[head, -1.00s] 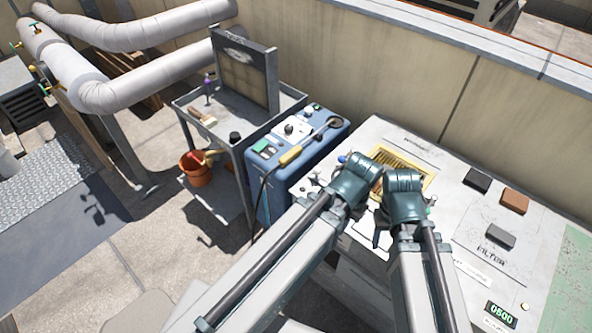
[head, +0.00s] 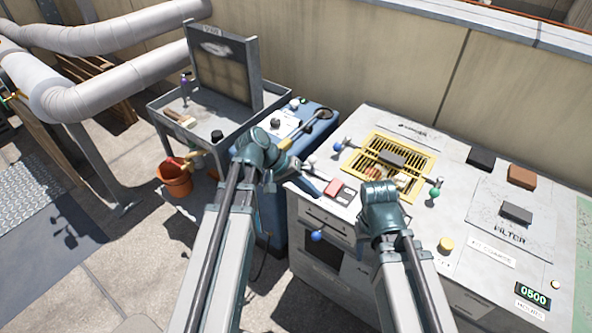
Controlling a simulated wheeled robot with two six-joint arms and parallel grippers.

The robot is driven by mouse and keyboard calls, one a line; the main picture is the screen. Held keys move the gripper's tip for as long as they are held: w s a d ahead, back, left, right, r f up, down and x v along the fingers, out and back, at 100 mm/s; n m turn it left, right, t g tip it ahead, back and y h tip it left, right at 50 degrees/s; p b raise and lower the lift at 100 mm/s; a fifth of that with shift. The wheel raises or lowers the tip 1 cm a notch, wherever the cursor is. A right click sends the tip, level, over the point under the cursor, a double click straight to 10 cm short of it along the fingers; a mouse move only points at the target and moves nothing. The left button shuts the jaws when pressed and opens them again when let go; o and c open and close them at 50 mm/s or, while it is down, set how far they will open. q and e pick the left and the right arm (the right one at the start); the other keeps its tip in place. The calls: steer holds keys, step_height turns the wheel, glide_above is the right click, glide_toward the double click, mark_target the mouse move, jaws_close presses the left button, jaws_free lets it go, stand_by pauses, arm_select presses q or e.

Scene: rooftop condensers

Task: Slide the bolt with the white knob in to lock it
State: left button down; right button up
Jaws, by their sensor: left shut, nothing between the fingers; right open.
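A small metal bolt with a pale, whitish knob (head: 310,166) appears at the left edge of the grey cabinet top (head: 460,215) in the head view. It is too small to tell how far in it sits. My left gripper (head: 273,168) is shut and empty, left of this bolt and apart from it, beyond the cabinet's edge. My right gripper (head: 372,225) is open, over the front of the cabinet top, below the yellow-framed grille (head: 413,196). Its fingers are largely hidden by its wrist.
A blue knob (head: 337,148) and a green knob (head: 434,194) flank the grille. A yellow knob (head: 446,244) is at right. A blue machine (head: 325,112) and a grey cart (head: 160,112) stand left.

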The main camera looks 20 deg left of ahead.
arm_select(q)
steer(key=w+a+t+h+b, duration=0.1)
steer(key=a, duration=0.2)
steer(key=w+a+n+t+h+b, duration=0.1)
steer(key=w+a+b, duration=0.1)
steer(key=a, duration=0.1)
steer(key=w+a+n+t+h+b, duration=0.1)
steer(key=w+a+t+b, duration=0.1)
steer(key=a, duration=0.1)
steer(key=shift+f, duration=0.4)
steer(key=w+a+r+n+t+h+b, duration=0.1)
steer(key=a+r+n+t+b, duration=0.1)
steer(key=a, duration=0.8)
steer(key=shift+w+a+r+t+h+b, duration=0.2)
steer(key=shift+a+r+t+h+b, duration=0.2)
steer(key=shift+t+b, duration=0.85)
arm_select(e)
step_height(320, 180, down, 11)
arm_select(q)
steer(key=shift+d, duration=0.1)
arm_select(e)
steer(key=shift+f, duration=0.1)
